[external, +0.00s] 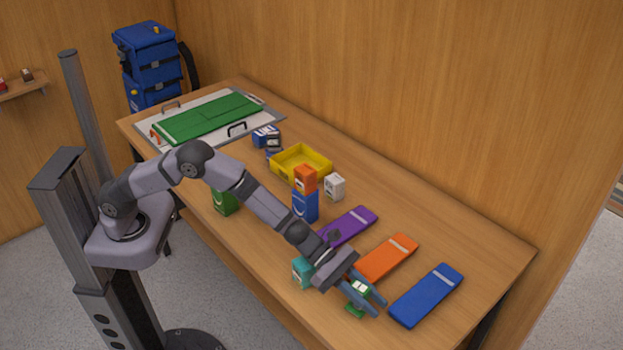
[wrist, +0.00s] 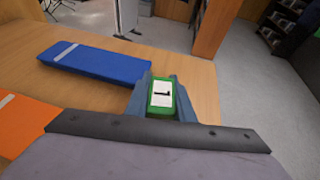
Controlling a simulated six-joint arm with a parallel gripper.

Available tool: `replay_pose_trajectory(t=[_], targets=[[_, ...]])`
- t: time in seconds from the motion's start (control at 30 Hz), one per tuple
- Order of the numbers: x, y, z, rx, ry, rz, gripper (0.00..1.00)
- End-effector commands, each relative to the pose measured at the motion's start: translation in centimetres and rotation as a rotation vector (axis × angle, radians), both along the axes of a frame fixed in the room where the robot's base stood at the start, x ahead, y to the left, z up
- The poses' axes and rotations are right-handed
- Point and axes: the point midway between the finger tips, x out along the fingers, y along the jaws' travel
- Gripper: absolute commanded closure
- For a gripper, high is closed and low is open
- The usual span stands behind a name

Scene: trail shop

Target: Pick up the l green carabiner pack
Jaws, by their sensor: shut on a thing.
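The green carabiner pack (external: 356,309) is a small green box with a white label, near the front right edge of the wooden table. In the wrist view the pack (wrist: 161,96) shows its white face with a black mark like an L on its side. My gripper (external: 361,290) is shut on the pack, with one blue-grey finger on each side of it. The gripper also shows in the wrist view (wrist: 160,97). I cannot tell whether the pack is touching the table.
A blue strap pad (external: 427,295), an orange one (external: 388,259) and a purple one (external: 347,228) lie beside the gripper. A teal box (external: 303,271) stands left of it. An orange box (external: 305,179) sits on a blue box (external: 305,206). A yellow tray (external: 301,149) lies behind.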

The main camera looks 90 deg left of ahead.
Motion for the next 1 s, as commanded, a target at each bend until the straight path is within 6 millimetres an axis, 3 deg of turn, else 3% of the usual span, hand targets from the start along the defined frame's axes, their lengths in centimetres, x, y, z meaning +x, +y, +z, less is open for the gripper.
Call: replay_pose_trajectory(t=[0.6,1.0], targets=[[0.0,0.0,8.8,-0.001,-0.004,-0.001,1.00],[0.0,0.0,10.0,-0.001,-0.002,0.001,1.00]])
